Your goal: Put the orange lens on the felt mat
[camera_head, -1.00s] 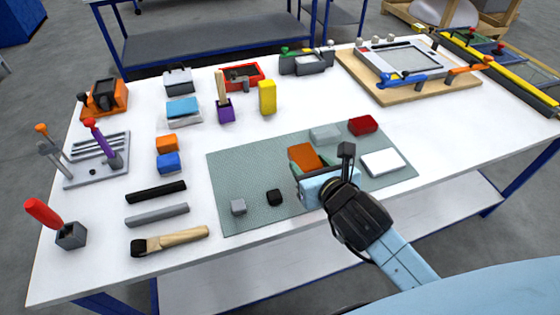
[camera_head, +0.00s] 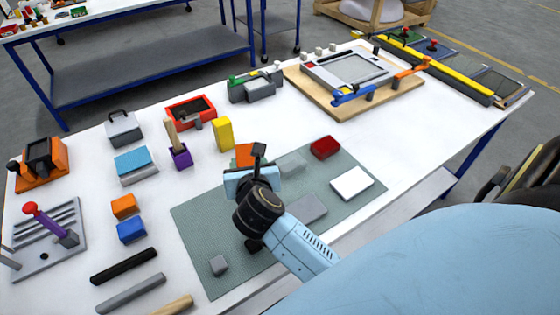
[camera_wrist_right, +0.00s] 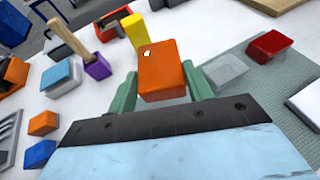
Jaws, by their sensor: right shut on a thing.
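The orange lens (camera_head: 245,153) is a block-like orange piece, partly hidden behind my right gripper (camera_head: 250,168) in the head view. In the right wrist view, the orange lens (camera_wrist_right: 163,68) sits between the two green fingers of my right gripper (camera_wrist_right: 160,88), which is shut on it. It appears near the far left edge of the grey-green felt mat (camera_head: 195,228); its height above the surface is hard to tell. The mat also shows at the right of the wrist view (camera_wrist_right: 285,95). My left gripper is out of view.
On the mat lie a red block (camera_head: 325,147), a translucent grey block (camera_head: 291,164), a white block (camera_head: 352,184), a grey slab (camera_head: 305,210) and a small grey cube (camera_head: 218,265). A yellow block (camera_head: 223,133) and purple holder (camera_head: 180,156) stand beyond the mat's left side.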

